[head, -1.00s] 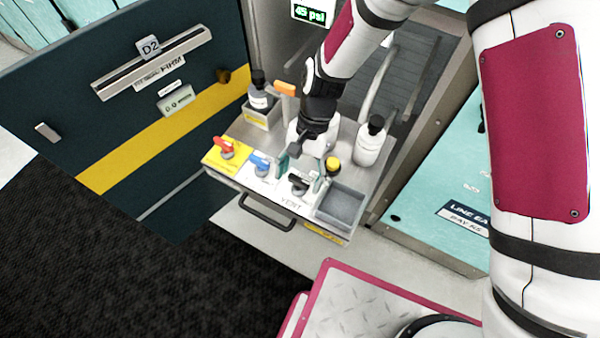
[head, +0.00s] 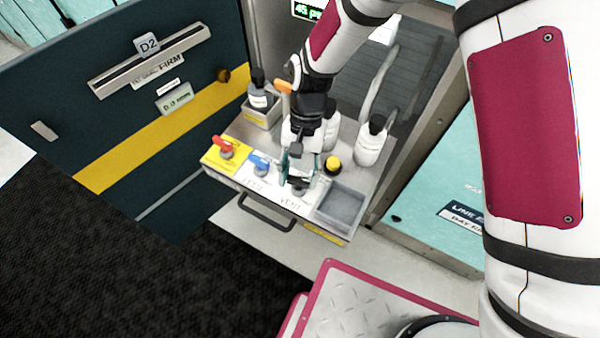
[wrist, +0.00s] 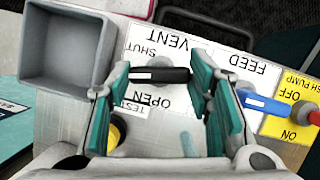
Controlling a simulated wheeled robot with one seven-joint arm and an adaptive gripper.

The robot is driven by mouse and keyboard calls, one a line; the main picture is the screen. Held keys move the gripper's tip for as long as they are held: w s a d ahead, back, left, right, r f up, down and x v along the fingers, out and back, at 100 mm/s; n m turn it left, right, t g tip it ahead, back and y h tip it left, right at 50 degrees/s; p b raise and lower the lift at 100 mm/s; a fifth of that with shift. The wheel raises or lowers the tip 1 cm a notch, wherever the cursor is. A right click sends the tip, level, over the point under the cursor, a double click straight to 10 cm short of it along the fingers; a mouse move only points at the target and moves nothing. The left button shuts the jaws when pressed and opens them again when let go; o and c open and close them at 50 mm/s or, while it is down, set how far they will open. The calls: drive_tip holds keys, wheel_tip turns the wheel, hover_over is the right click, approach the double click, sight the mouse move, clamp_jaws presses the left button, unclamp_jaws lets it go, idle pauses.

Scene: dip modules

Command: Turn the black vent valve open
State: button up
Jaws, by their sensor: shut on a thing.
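The black vent valve (head: 299,183) sits on the front of the grey panel, at the card lettered VENT. In the wrist view its black handle (wrist: 160,75) lies crosswise between the words SHUT and OPEN. My gripper (head: 299,178) reaches down over it, with teal fingers on either side of the handle. The gripper also shows in the wrist view (wrist: 172,85), shut on the handle near its two ends. The fingers partly hide the handle in the head view.
A blue valve (head: 259,162) and a red valve (head: 226,146) are left of the vent valve. A grey open bin (head: 343,207) is at its right, with a yellow knob (head: 333,163) behind. A drawer handle (head: 266,214) juts out in front.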

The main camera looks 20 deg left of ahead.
drive_tip(key=n+h+b, duration=0.1)
drive_tip(key=n, duration=0.2)
drive_tip(key=shift+a+n+t, duration=0.15)
drive_tip(key=shift+n+t, duration=0.25)
drive_tip(key=n+h, duration=0.1)
drive_tip(key=n, duration=0.2)
drive_tip(key=shift+n+t, duration=0.3)
drive_tip(key=shift+t, duration=0.1)
drive_tip(key=n+t+h+b, duration=0.1)
drive_tip(key=n, duration=0.2)
drive_tip(key=shift+s+a+n, duration=0.1)
drive_tip(key=shift+s+n, duration=0.05)
drive_tip(key=shift+n, duration=0.15)
drive_tip(key=shift+s+n+t+h+b, duration=0.15)
drive_tip(key=shift+n+t, duration=0.25)
drive_tip(key=shift+n, duration=0.55)
drive_tip(key=shift+w+n+t+h+b, duration=0.15)
drive_tip(key=shift+n+t, duration=0.25)
drive_tip(key=shift+n, duration=0.55)
drive_tip(key=shift+s, duration=0.1)
drive_tip(key=o, duration=1.1)
drive_tip(key=shift+o, duration=0.2)
drive_tip(key=v, duration=1.2)
